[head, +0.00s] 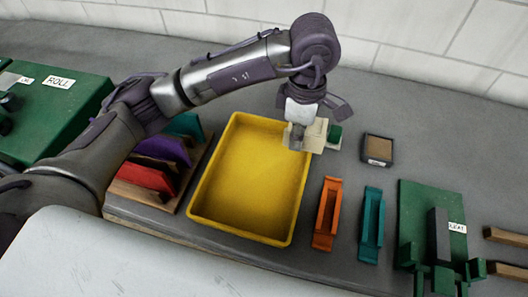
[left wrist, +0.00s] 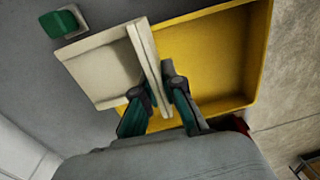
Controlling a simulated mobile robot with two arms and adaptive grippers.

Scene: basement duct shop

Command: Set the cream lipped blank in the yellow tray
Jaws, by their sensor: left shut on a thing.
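The cream lipped blank (head: 314,138) is in my left gripper (head: 298,130), at the far right corner of the yellow tray. In the left wrist view the cream blank (left wrist: 102,68) has a flat plate and a raised lip, and the fingers (left wrist: 160,92) are shut on the lip. The yellow tray (head: 194,208) lies on the bench and looks empty; it also shows in the left wrist view (left wrist: 248,50), behind and right of the blank. I cannot tell the blank's height above the bench. My right gripper is not in view.
A small green-topped block (head: 335,133) is close beside the blank. Right of the tray are a dark box (head: 377,150), an orange channel (head: 326,215), a teal channel (head: 371,226) and a green pleat fixture (head: 415,205). A rack (head: 148,199) with coloured pieces stands left.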

